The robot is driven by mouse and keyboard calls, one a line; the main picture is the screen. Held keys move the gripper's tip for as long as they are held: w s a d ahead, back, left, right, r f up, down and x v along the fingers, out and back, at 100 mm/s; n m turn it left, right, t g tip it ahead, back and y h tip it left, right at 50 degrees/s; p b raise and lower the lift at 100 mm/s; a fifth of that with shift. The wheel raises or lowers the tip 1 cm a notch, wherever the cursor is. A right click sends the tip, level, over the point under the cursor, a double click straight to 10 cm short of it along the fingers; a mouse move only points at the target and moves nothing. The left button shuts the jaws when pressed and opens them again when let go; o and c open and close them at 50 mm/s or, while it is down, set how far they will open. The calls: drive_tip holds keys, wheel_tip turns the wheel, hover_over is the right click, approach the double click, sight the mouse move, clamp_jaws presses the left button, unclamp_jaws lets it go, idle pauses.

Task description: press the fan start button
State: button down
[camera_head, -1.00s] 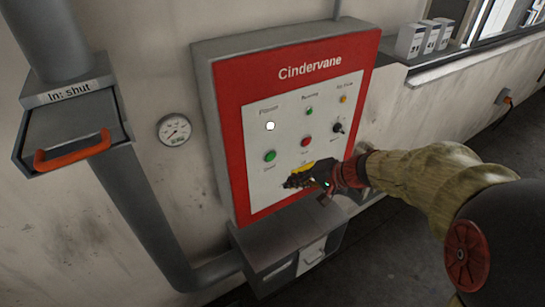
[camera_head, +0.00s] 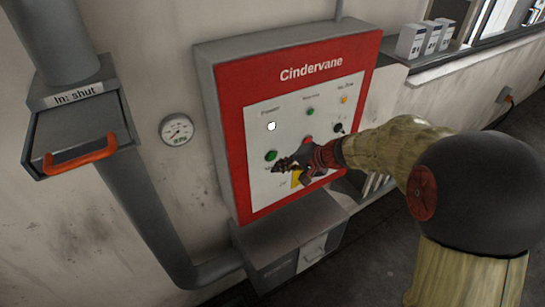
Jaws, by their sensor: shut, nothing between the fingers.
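The control panel (camera_head: 225,120) has a red front marked "Cindervane" and a white inset plate. A green button (camera_head: 271,156) sits at the plate's lower left; its label is too blurred to read. A red button (camera_head: 308,140) sits to its right, partly hidden by my gripper. My gripper (camera_head: 277,164) is shut and empty, pointing left. Its tip is just below and right of the green button in the picture. I cannot tell whether it touches the button or the plate.
A white lamp (camera_head: 271,126), a small green lamp (camera_head: 310,112), an orange lamp (camera_head: 344,99) and a black switch (camera_head: 338,128) are on the plate. A gauge (camera_head: 176,129) and a slide gate with an orange handle (camera_head: 80,155) are left. A grey box (camera_head: 290,245) juts out below.

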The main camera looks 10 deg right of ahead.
drive_tip(key=shift+w+a, duration=0.2)
drive_tip(key=shift+w, duration=0.35)
idle(1.1)
drive_tip(key=shift+w+a+b, duration=0.1)
drive_tip(key=shift+w+b, duration=0.3)
drive_tip(key=shift+b, duration=0.1)
drive_tip(key=shift+w+a, duration=0.15)
drive_tip(key=shift+w, duration=0.3)
idle(0.6)
drive_tip(key=shift+s+b, duration=0.1)
drive_tip(key=shift+b, duration=0.25)
drive_tip(key=shift+s+d+b, duration=0.3)
drive_tip(key=shift+s+b, duration=0.15)
drive_tip(key=shift+s, duration=0.3)
drive_tip(key=shift+s+d+b, duration=0.25)
drive_tip(key=shift+s+b, duration=0.1)
drive_tip(key=shift+s, duration=0.45)
drive_tip(key=shift+s+d+b, duration=0.25)
drive_tip(key=shift+s+b, duration=0.1)
drive_tip(key=shift+s, duration=0.45)
drive_tip(key=shift+s+d+b, duration=0.25)
drive_tip(key=shift+s+b, duration=0.1)
drive_tip(key=shift+s, duration=0.45)
